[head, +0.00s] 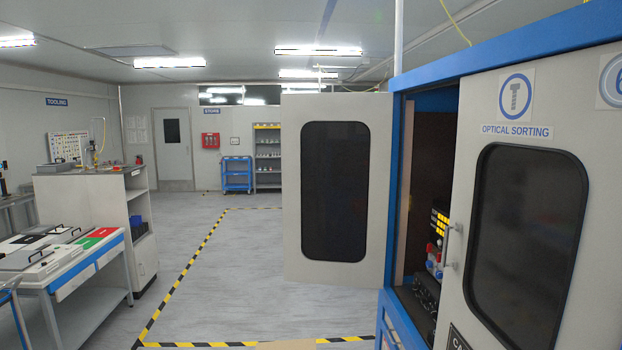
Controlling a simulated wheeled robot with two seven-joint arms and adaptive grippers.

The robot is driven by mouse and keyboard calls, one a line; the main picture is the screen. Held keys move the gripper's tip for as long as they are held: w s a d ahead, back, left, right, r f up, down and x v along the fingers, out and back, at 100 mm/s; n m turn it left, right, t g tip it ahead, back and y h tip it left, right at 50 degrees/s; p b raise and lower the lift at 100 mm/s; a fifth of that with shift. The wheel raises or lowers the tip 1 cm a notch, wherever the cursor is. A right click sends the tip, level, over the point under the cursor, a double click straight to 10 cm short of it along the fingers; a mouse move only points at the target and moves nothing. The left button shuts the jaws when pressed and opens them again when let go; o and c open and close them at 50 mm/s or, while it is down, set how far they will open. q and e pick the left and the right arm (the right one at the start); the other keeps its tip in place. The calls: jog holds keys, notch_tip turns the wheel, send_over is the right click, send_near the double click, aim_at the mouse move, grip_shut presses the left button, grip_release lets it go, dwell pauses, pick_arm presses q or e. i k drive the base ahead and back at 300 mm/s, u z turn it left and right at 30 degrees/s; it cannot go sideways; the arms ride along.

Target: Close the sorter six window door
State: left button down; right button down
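The sorter is a large blue-framed cabinet (480,58) on the right. A light grey door with a dark rounded window (290,240) stands swung open at its left end, out over the floor. Beside the opening, a second windowed panel (468,130) labelled "OPTICAL SORTING" is in line with the cabinet front and carries a vertical handle (452,246). A partly cut-off sign with a 6 (612,82) is at the top right. Dark equipment with yellow and red parts (440,225) shows inside the opening. Neither of my grippers is in view.
Yellow-black floor tape (185,272) marks the area around the sorter. Grey floor (235,280) is clear left of the open door. A blue cart (237,174) and shelf (267,158) are at the back.

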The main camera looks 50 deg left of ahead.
aim_at(336, 146)
jog(key=u, duration=2.4)
jog(key=i, duration=6.15)
jog(key=z, duration=4.3)
jog(key=i, duration=0.5)
jog(key=z, duration=0.15)
